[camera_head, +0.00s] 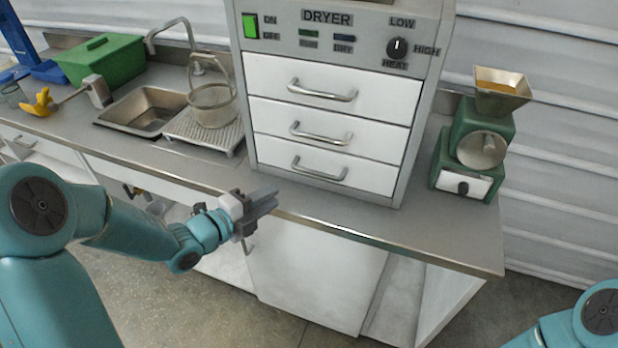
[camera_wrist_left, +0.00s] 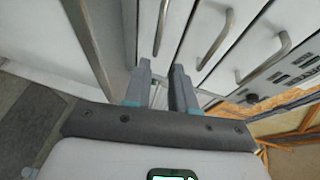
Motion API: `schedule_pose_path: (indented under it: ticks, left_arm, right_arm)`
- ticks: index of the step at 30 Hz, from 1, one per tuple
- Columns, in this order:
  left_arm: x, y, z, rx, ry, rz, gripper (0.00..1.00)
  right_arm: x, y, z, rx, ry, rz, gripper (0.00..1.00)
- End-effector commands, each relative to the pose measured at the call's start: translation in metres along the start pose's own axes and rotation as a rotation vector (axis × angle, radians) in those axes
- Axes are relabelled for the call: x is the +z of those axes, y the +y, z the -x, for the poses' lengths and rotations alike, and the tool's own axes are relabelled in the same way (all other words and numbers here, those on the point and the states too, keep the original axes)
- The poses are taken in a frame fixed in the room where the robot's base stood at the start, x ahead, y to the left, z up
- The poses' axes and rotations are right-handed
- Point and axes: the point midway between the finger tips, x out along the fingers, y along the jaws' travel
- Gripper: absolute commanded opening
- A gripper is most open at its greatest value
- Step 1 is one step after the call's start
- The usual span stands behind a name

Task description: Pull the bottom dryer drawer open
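The dryer's white bottom drawer (camera_head: 380,178) is flush with the two drawers above it. Its curved metal handle (camera_head: 320,170) also shows in the left wrist view (camera_wrist_left: 161,27). My left gripper (camera_head: 268,200) is in front of the dryer, below and left of that handle, apart from it. In the left wrist view my left gripper (camera_wrist_left: 162,78) has a gap between its fingers, with nothing in it, and the bottom handle lies beyond the fingertips. Only a part of my right arm shows at the lower right; its gripper is out of view.
The middle handle (camera_head: 321,133) and top handle (camera_head: 322,92) are close above. The counter edge (camera_head: 340,228) runs below the dryer. A green grinder (camera_head: 465,155) stands right of it; a metal basket (camera_head: 212,104) and sink (camera_head: 145,108) are to its left.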

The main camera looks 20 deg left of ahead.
Motion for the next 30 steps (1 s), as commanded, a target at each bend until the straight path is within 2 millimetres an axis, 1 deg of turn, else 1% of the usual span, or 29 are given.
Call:
schedule_pose_path:
  ticks: [5,12,18,21,24,30]
  left_arm:
    - [-0.003,-0.001,-0.027,0.003,0.006,0.003,0.25]
    - [-0.002,-0.001,-0.084,0.004,0.005,0.004,0.25]
    - [0.0,-0.001,-0.127,0.003,0.002,0.005,0.25]
    - [0.002,0.0,-0.142,0.003,0.0,0.005,0.25]
    - [0.002,0.001,-0.152,0.003,-0.001,0.005,0.25]
    - [0.003,0.002,-0.16,0.003,-0.002,0.005,0.25]
  right_arm:
    - [0.0,-0.003,0.007,0.0,0.0,0.0,0.0]
    - [0.0,-0.007,0.021,0.0,0.0,0.0,0.0]
    - [0.001,-0.011,0.03,0.0,0.0,0.0,0.0]
    - [0.001,-0.012,0.034,0.0,0.0,0.0,0.0]
    - [0.001,-0.013,0.035,0.0,0.0,0.0,0.0]
    - [0.001,-0.013,0.036,0.0,0.0,0.0,0.0]
